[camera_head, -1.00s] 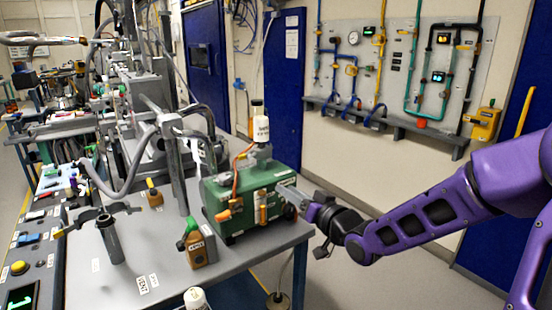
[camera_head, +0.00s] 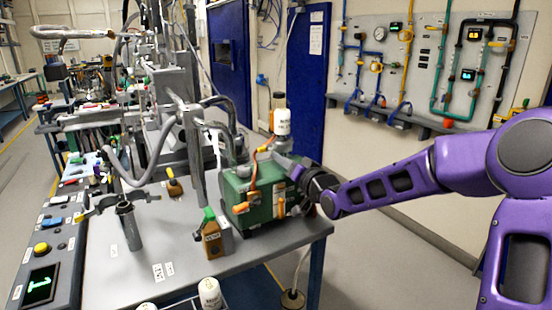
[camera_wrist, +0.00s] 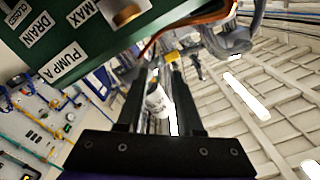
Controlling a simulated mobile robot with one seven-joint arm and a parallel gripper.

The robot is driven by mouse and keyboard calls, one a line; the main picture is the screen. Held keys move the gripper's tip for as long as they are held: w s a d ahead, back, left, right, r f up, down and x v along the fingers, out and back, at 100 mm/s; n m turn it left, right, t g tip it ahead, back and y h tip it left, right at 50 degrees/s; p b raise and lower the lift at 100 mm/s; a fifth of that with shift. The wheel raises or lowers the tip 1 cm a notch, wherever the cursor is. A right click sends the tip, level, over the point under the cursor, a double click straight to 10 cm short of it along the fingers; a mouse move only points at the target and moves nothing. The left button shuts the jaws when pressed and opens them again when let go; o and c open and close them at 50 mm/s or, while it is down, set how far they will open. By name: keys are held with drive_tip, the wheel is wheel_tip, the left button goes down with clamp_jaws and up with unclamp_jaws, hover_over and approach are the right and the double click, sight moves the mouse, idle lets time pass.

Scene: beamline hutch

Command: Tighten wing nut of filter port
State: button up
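The green pump box (camera_head: 262,196) stands on the near right of the grey bench, with orange fittings (camera_head: 243,206) on its front. A white labelled bottle (camera_head: 283,122) stands above it. My gripper (camera_head: 299,172) is at the box's upper right edge, and its tips are hard to make out there. In the wrist view my gripper (camera_wrist: 150,72) has its two black fingers apart. A white bottle shows in the gap (camera_wrist: 158,98), but I cannot tell that it is touched. The green box (camera_wrist: 75,42) with PUMP A and DRAIN labels fills the upper left. I cannot pick out the wing nut.
A grey upright tube (camera_head: 129,228) stands further left on the bench (camera_head: 180,274). A wall panel with pipes (camera_head: 420,70) is behind my arm. Floor is open at right.

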drive_tip(key=shift+x, duration=2)
clamp_jaws()
